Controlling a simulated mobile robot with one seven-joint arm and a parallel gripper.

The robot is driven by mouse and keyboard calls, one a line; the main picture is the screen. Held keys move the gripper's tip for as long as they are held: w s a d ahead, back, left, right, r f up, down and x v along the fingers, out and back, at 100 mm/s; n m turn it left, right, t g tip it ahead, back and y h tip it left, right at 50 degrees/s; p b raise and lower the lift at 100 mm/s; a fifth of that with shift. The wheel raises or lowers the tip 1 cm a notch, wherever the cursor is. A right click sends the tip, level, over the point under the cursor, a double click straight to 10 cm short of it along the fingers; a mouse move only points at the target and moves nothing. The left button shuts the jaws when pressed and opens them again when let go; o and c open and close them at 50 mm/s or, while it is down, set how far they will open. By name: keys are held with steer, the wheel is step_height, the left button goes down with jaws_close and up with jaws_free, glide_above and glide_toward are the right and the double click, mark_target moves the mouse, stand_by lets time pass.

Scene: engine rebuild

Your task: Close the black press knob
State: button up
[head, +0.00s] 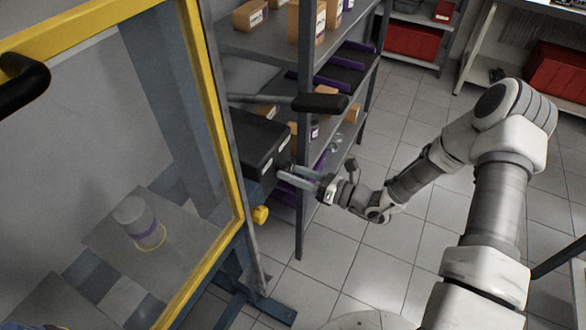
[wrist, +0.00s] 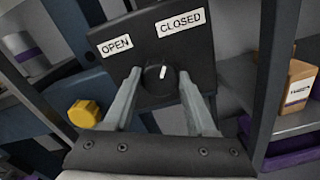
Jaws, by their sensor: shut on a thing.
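The black press knob (wrist: 157,80) sits on the face of a dark control box (wrist: 205,65), below the white labels OPEN (wrist: 115,45) and CLOSED (wrist: 181,24). Its white mark points up and slightly right, towards the CLOSED side. My gripper (wrist: 160,84) has one finger on each side of the knob and is shut on it. In the head view my gripper (head: 285,174) reaches from the right to the front of the control box (head: 255,140); the knob is mostly hidden there by the fingers.
A yellow knob (head: 260,214) sits below the box and also shows in the wrist view (wrist: 84,113). A black-gripped lever (head: 320,103) juts out above the box. A yellow-framed clear guard (head: 215,110) stands at left, shelving (head: 304,150) behind. Floor is clear at lower right.

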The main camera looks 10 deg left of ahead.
steer(key=shift+m, duration=0.3)
stand_by(0.4)
steer(key=o, duration=1.4)
steer(key=v, duration=1.7)
steer(key=shift+s+d, duration=0.15)
steer(key=shift+d, duration=0.1)
